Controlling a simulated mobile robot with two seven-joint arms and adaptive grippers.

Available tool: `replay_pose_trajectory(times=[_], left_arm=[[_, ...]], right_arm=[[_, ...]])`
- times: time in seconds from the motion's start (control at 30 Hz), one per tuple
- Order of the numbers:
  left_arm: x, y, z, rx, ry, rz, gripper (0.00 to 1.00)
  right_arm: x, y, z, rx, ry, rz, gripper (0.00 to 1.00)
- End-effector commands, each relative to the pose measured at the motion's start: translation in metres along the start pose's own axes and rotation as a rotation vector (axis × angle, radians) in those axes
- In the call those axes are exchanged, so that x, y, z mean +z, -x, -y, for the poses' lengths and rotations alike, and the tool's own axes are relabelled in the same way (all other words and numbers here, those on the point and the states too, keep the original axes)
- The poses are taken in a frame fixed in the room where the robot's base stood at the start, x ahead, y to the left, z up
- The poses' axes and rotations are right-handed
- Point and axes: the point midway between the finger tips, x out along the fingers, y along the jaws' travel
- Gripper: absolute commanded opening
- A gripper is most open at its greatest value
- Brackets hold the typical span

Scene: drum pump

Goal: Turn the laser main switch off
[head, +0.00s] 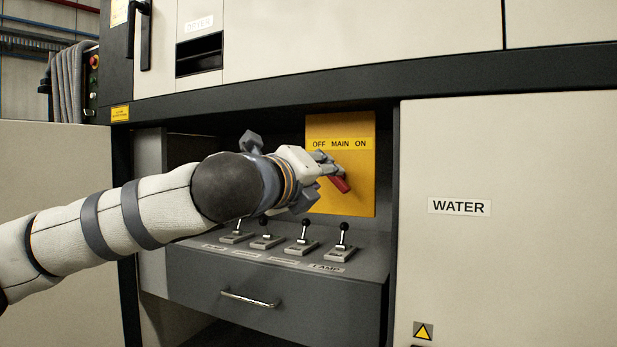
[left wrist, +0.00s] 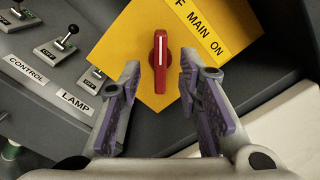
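The red main switch knob (head: 341,184) is on a yellow panel (head: 355,205) marked OFF MAIN ON. In the head view it slants from upper left to lower right, partly hidden by my fingers. In the left wrist view the knob (left wrist: 160,62) stands upright in the picture, with a white line along it. My left gripper (head: 328,172) is in front of the panel. In the left wrist view its fingers (left wrist: 163,80) are apart, one on each side of the knob's lower end, with gaps showing. My right gripper is in neither view.
Below the panel, a grey shelf carries several black-knobbed toggle levers (head: 304,238), one labelled LAMP. A drawer handle (head: 250,299) is under it. The recess is bounded on the right by the WATER cabinet door (head: 500,255).

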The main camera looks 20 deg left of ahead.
Motion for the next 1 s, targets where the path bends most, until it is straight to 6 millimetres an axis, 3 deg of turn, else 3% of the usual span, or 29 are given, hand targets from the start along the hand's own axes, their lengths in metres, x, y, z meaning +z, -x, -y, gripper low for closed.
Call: replay_pose_trajectory(times=[0.1, 0.3, 0.47, 0.83, 0.93, 0.97, 1.0], left_arm=[[0.001, 0.034, 0.001, -0.003, 0.000, 0.002, 0.32], [0.001, 0.073, 0.001, -0.002, 0.001, 0.001, 0.32], [0.000, 0.082, 0.000, 0.000, 0.001, 0.000, 0.32], [-0.001, 0.081, 0.000, 0.001, -0.001, -0.001, 0.32], [-0.026, 0.075, -0.003, 0.006, -0.090, -0.049, 0.32], [-0.043, 0.072, -0.006, 0.009, -0.151, -0.082, 0.32], [-0.073, 0.068, -0.011, 0.008, -0.257, -0.138, 0.32]], right_arm=[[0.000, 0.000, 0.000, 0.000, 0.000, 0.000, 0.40], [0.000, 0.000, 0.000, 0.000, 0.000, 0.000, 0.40], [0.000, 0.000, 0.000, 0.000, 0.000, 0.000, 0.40], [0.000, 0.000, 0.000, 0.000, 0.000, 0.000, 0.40], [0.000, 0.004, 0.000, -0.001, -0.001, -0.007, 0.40], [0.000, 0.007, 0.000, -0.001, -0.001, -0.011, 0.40], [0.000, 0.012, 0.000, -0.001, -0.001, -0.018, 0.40]])
